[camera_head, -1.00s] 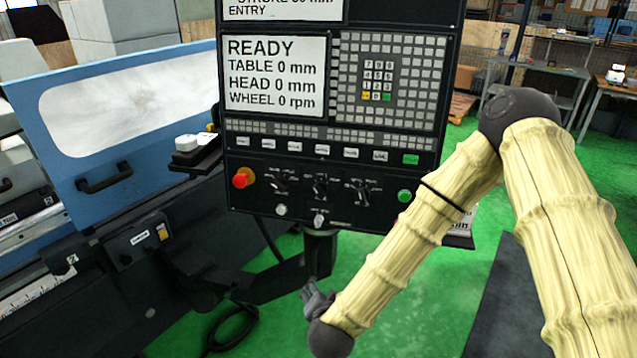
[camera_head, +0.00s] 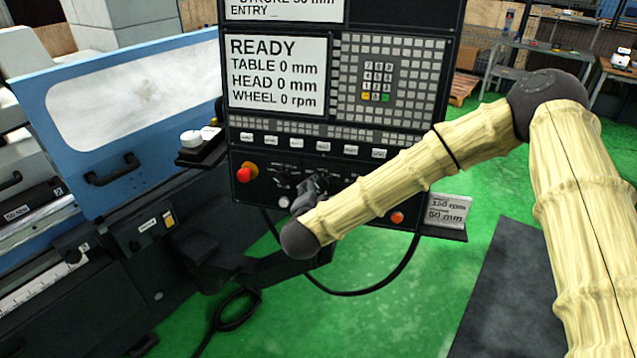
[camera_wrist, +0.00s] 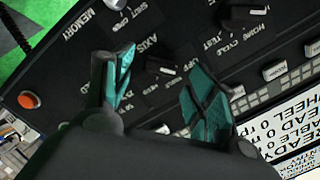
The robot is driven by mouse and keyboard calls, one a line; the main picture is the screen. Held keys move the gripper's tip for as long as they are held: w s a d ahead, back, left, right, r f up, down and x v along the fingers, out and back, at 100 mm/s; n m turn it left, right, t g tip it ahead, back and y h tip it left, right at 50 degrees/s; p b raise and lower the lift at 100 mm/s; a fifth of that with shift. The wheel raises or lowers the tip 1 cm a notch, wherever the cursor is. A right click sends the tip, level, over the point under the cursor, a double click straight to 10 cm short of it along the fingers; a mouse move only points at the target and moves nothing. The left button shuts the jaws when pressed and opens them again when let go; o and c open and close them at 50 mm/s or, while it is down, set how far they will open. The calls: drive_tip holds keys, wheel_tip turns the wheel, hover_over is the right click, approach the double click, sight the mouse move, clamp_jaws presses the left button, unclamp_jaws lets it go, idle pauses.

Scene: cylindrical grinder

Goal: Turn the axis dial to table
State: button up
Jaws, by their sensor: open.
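My gripper (camera_head: 312,187) is at the lower part of the control panel, in front of the row of dials. In the wrist view its two teal fingertips (camera_wrist: 160,85) are apart, with nothing held. A small black dial (camera_wrist: 160,66) shows beyond the gap between them, beside the upside-down AXIS label. I cannot tell which position this dial points at, nor whether a fingertip touches it. In the head view, my gripper and forearm hide this dial and much of the dial row.
The red stop button (camera_head: 244,173) is left of the dials, and an orange button (camera_head: 397,217) is to the right. The panel screen (camera_head: 277,75) reads READY, table 0 mm. A small sign (camera_head: 449,209) stands at lower right. A cable (camera_head: 375,288) loops below the panel.

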sight(319, 189)
drive_tip(key=shift+p+x, duration=0.65)
drive_tip(key=shift+x, duration=1.15)
drive_tip(key=c, duration=1)
